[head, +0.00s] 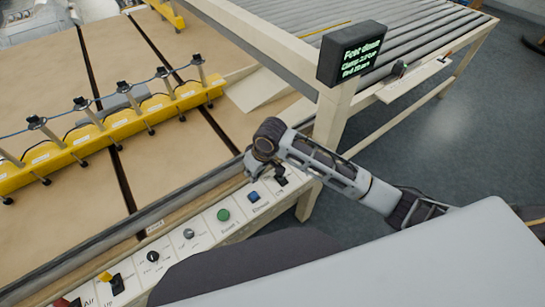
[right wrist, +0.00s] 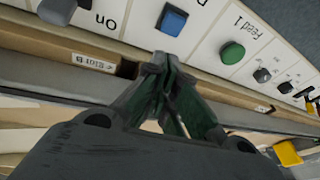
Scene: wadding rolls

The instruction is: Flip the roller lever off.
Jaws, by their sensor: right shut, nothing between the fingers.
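A control panel strip (head: 205,222) runs along the table's front edge. At its right end a small black lever (head: 281,180) stands just right of my right gripper (head: 252,172). A dark lever base also shows at the top left of the right wrist view (right wrist: 57,10), beside the word "On". I cannot read a roller label or tell the lever's position. My right gripper's fingertips (right wrist: 165,66) are shut and empty, near the panel edge below the blue button (right wrist: 173,21). They look apart from button and lever. My left gripper is not in view.
The panel also has a green button (head: 223,215), black knobs, a yellow lever (head: 116,285) and a red one. A post carries a black display (head: 352,53) behind my right arm. A yellow clamp bar (head: 110,128) crosses the tan bed. A roller conveyor (head: 400,40) lies beyond.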

